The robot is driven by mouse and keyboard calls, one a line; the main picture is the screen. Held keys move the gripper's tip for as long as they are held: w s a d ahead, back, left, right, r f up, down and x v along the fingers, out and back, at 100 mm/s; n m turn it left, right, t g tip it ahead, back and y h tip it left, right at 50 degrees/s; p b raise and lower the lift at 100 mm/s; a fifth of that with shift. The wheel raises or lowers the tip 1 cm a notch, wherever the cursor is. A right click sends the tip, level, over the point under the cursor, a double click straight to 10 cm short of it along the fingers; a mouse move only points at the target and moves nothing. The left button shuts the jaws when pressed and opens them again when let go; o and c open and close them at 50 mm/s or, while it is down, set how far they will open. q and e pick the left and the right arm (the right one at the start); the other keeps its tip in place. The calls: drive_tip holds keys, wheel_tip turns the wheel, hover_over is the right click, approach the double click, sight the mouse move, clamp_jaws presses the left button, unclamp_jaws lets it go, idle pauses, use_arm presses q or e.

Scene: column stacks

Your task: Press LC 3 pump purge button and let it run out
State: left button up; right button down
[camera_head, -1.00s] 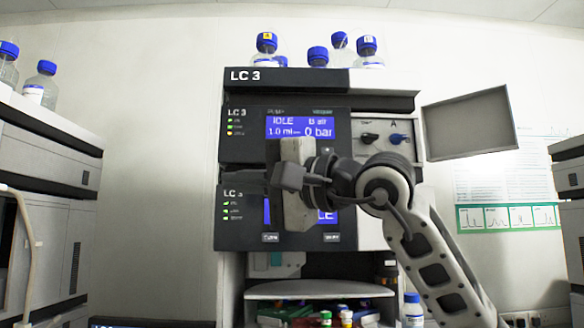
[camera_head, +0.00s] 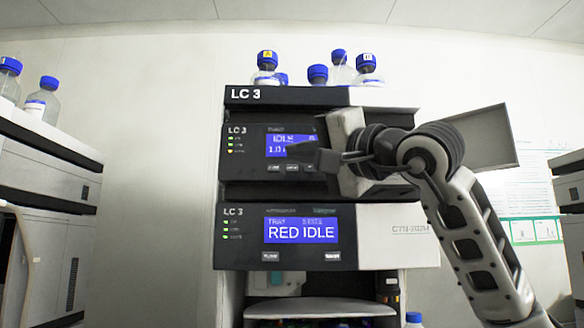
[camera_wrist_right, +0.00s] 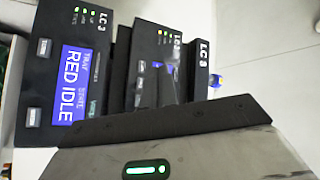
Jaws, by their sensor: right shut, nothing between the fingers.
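The upper LC 3 module (camera_head: 238,170) has a blue display (camera_head: 277,145) reading "IDLE" and "1.0", its right part covered by my right gripper. Small buttons (camera_head: 273,168) lie under that display; their labels are too small to read. The valve area on the right of this module is also hidden. In the right wrist view the hand (camera_wrist_right: 180,145) fills the bottom, with the upper module (camera_wrist_right: 150,75) beyond. My left gripper is not in view.
The lower LC 3 module (camera_head: 240,240) shows "RED IDLE". Blue-capped bottles (camera_head: 318,76) stand on top of the stack. Other stacks stand at the left (camera_head: 40,190) and right edges.

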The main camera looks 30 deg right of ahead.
sight(292, 169)
use_arm(q)
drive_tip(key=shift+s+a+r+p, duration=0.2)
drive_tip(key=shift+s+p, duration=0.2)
drive_tip(key=shift+p, duration=0.5)
use_arm(e)
drive_tip(key=w+d, duration=0.3)
drive_tip(key=w, duration=0.2)
drive_tip(key=shift+w+d, duration=0.25)
drive_tip(key=shift+w, duration=0.1)
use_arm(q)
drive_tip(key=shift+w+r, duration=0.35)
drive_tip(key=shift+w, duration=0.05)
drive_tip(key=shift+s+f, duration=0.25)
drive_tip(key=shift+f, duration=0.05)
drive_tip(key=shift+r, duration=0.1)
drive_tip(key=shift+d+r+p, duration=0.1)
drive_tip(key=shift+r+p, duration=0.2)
use_arm(e)
drive_tip(key=shift+w+d, duration=0.2)
drive_tip(key=shift+w, duration=0.15)
